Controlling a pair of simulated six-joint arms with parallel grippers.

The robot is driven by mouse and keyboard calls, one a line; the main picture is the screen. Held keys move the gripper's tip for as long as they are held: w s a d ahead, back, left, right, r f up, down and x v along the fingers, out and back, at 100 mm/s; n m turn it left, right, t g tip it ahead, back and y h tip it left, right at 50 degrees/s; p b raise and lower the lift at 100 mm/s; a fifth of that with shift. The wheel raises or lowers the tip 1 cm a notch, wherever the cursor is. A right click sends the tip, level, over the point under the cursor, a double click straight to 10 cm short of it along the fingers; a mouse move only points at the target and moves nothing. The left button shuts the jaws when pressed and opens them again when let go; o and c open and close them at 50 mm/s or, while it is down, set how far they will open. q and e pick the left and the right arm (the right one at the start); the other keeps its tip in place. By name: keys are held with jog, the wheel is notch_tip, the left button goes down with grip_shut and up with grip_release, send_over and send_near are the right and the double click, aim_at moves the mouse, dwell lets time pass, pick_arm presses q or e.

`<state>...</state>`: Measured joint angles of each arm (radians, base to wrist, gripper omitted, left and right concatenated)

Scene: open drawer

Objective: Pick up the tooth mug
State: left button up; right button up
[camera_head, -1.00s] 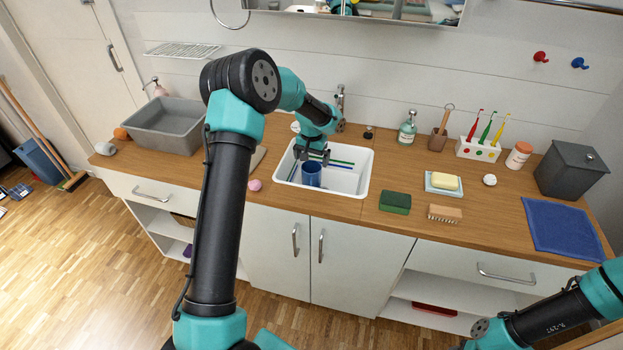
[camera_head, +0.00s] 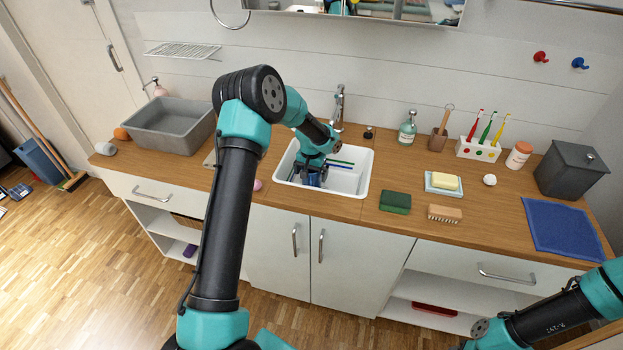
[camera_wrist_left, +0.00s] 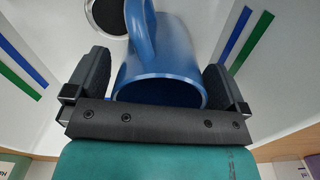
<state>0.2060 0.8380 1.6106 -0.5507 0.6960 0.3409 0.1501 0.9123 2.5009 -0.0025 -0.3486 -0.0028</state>
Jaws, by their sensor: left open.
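The blue tooth mug (camera_head: 313,181) is in the white sink (camera_head: 350,183), partly hidden by my left gripper (camera_head: 311,172) in the head view. In the left wrist view, the mug (camera_wrist_left: 168,55) shows its open rim and its handle, which points up and to the left. My left gripper (camera_wrist_left: 155,82) is open, with one finger on each side of the mug. A small gap shows beside the mug at the fingers; firm contact is not visible. My right arm enters at the lower right of the head view, but its gripper is not visible.
The faucet (camera_head: 338,108) stands behind the sink. A green sponge (camera_head: 395,202) lies right of the sink, and a grey basin (camera_head: 170,127) stands at the left.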

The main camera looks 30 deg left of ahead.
pick_arm(q)
jog(key=shift+f, duration=0.35)
jog(key=shift+c, duration=0.3)
jog(key=c, duration=1)
jog(key=shift+r, duration=0.1)
notch_tip(320, 180, up, 10)
dwell(0.5)
